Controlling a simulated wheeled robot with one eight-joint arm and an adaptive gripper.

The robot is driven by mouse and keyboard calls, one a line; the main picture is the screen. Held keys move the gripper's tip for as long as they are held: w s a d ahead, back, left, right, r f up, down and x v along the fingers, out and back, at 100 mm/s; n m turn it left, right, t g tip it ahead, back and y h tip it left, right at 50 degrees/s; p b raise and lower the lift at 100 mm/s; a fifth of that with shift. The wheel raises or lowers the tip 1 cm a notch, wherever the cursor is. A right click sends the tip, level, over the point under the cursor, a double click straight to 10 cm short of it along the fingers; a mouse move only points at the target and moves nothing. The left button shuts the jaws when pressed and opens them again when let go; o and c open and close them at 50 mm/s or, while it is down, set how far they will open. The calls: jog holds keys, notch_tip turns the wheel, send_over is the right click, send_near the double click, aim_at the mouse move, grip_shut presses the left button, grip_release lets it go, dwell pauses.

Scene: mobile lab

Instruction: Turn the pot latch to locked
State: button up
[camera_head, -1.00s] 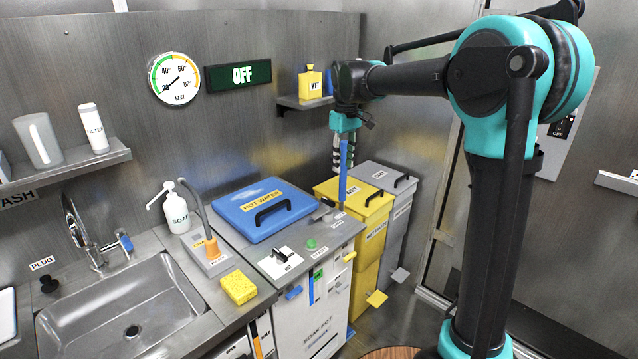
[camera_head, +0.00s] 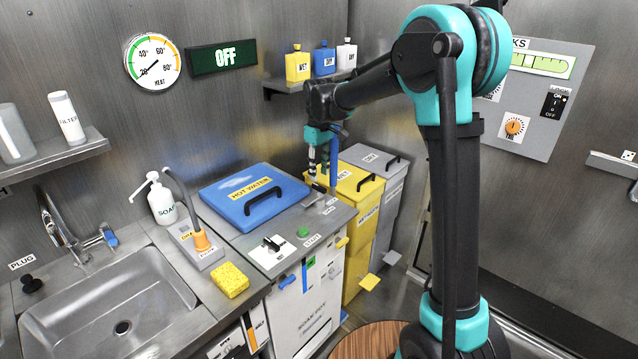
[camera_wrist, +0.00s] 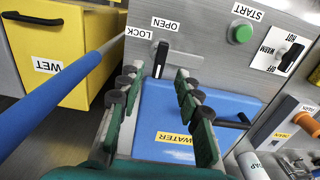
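The latch (camera_wrist: 161,59) is a black lever with a pale end on the grey top panel, beside the LOCK and OPEN labels in the wrist view. I cannot tell for sure which label it is set to. The pot has a blue HOT WATER lid (camera_head: 252,194) with a black handle, left of the latch panel in the head view. My gripper (camera_wrist: 153,92) is open and empty, pointing at the panel, with its fingers to either side of the latch in the wrist view. In the head view my gripper (camera_head: 319,176) is over the panel's far right part; contact is unclear.
A green START button (camera_wrist: 241,33) and a black OFF/WARM/HOT knob (camera_wrist: 291,57) share the panel. A blue rod (camera_wrist: 62,97) runs close beside my gripper. A yellow WET bin (camera_head: 365,192) stands to the right. A sponge (camera_head: 230,280) and sink lie left.

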aim_at(319, 186)
jog(key=shift+f, duration=2.5)
grip_shut()
